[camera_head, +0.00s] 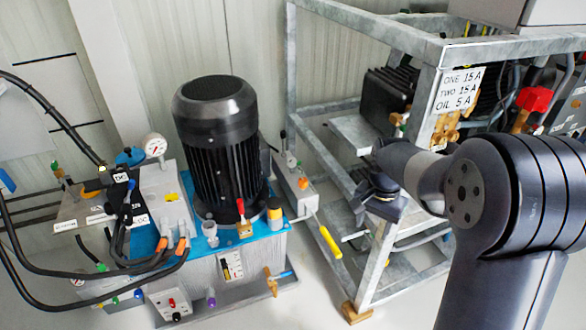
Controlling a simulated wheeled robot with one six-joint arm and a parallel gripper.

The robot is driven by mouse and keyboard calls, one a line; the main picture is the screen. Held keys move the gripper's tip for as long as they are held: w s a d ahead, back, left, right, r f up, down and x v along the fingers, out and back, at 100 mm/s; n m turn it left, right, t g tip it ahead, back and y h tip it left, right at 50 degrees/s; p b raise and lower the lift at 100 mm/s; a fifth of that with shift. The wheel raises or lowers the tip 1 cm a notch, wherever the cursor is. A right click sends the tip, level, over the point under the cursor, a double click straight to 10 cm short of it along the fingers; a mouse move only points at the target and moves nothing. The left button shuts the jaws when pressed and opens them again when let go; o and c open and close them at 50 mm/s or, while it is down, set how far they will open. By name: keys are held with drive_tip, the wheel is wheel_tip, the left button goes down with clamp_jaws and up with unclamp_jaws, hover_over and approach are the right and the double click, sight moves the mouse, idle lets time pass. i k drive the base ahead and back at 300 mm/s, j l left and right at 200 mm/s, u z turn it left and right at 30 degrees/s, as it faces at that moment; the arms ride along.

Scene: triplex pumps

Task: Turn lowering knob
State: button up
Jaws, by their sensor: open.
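A hydraulic power unit with a blue top plate (262,228) stands at the left centre. It carries several knobs and valves: a red-handled brass valve (243,226), an orange-topped knob (275,213) and a purple knob (211,298). I cannot tell which one is the lowering knob. My gripper (378,202) is dark and small in view, in front of the grey metal frame, right of the power unit. It is open and apart from these knobs. Its fingertips are hard to make out, and I see nothing held.
A black finned motor (216,140) rises from the power unit. A yellow-handled lever (329,243) sticks out between the unit and the galvanized frame (375,268). Black hoses (35,267) loop at left. A red knob (535,99) is at upper right. Some floor is clear in front.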

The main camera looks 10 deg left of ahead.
sight(303, 182)
drive_tip(key=i+j, duration=0.8)
drive_tip(key=j, duration=0.15)
drive_tip(key=j+u, duration=0.05)
